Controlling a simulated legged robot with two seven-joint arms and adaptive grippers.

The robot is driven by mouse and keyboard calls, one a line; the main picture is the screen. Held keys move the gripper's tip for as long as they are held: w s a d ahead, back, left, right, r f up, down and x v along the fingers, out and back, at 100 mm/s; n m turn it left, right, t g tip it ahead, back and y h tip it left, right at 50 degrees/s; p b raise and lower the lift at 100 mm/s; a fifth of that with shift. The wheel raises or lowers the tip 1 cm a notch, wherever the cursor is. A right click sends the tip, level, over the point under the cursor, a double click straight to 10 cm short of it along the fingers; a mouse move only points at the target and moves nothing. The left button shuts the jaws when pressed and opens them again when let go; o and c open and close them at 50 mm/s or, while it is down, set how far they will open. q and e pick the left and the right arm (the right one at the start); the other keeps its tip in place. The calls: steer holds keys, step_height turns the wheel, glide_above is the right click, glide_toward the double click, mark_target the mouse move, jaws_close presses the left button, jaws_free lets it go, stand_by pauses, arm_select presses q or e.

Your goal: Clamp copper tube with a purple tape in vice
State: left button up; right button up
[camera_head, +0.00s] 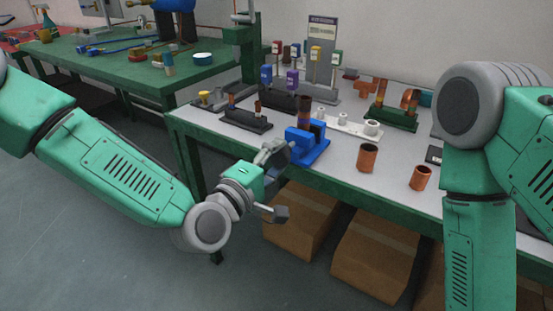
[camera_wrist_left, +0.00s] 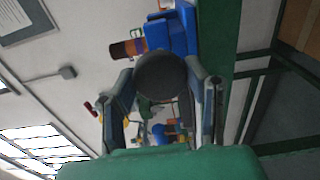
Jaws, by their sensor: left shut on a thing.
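The blue vice (camera_head: 308,150) stands at the front edge of the grey-topped table; it also shows in the left wrist view (camera_wrist_left: 180,32). A copper tube with a dark purplish band (camera_head: 304,108) stands upright at the vice, apparently between its jaws. In the left wrist view the tube (camera_wrist_left: 128,48) sticks out beside the blue body. My left gripper (camera_head: 280,152) is at the vice's left front side. Its fingers (camera_wrist_left: 163,90) are shut on a dark round knob (camera_wrist_left: 160,76), apparently the vice's handle. My right gripper is out of view.
Two copper cups (camera_head: 367,158) stand on the table right of the vice. A black holder with short tubes (camera_head: 245,120) is to the left, and a white holder (camera_head: 348,125) is behind. Cardboard boxes (camera_head: 300,220) sit under the table. A green table (camera_head: 110,60) stands at the back left.

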arm_select(q)
steer(key=shift+f, duration=0.1)
steer(key=shift+m+p, duration=0.3)
steer(key=shift+m, duration=0.6)
steer(key=shift+f+m, duration=0.1)
steer(key=shift+m, duration=0.4)
steer(key=shift+s+m+p, duration=0.1)
steer(key=shift+m+p, duration=0.2)
steer(key=shift+m, duration=0.6)
steer(key=shift+f+m, duration=0.1)
steer(key=shift+m, duration=0.4)
